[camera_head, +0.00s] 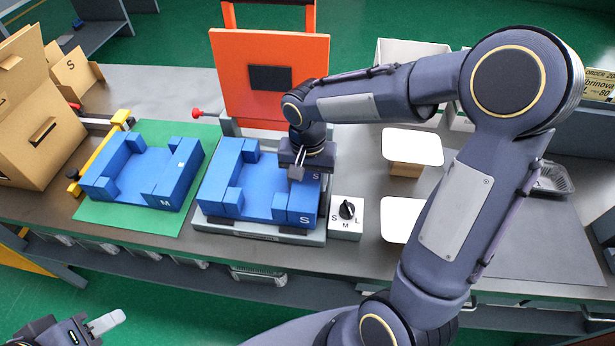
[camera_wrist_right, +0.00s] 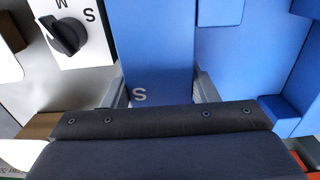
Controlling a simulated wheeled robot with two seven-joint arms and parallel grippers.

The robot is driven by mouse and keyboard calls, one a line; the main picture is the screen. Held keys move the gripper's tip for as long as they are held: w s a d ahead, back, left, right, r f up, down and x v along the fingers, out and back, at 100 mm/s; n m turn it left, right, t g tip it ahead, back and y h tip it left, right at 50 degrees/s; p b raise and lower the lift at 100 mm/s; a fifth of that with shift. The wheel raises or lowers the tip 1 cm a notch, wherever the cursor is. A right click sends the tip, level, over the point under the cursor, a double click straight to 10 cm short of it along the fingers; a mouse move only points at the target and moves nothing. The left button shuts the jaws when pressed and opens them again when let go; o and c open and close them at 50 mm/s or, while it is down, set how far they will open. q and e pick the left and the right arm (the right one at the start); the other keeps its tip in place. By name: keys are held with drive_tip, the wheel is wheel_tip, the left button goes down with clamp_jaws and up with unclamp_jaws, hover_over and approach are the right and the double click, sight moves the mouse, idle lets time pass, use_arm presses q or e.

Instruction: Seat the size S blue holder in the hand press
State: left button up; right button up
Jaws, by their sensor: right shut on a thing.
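The size S blue holder (camera_head: 262,190), marked S, is on the grey bed of the hand press (camera_head: 275,236), in front of the raised orange press plate (camera_head: 225,75). It looks level, but I cannot tell whether it is fully down. My right gripper (camera_head: 298,172) is shut on the holder's right-hand block. In the right wrist view the fingers (camera_wrist_right: 160,92) stand on either side of the blue block (camera_wrist_right: 158,45), with the letter S near the palm. My left gripper (camera_head: 105,323) is at the bottom left, away from the holder; its finger gap is unclear.
A size M blue holder (camera_head: 146,170) lies on a green mat (camera_head: 125,217) to the left. A selector box with a black knob (camera_head: 346,210) stands close right of the press. Cardboard boxes (camera_head: 35,110) are at the far left. White-topped blocks (camera_head: 412,147) and a foil tray (camera_head: 553,178) are right.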

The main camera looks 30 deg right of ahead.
drive_tip(key=o, duration=1.7)
drive_tip(key=shift+c, duration=0.2)
wheel_tip(320, 180, up, 8)
drive_tip(key=shift+f, duration=0.1)
drive_tip(key=shift+s, duration=0.1)
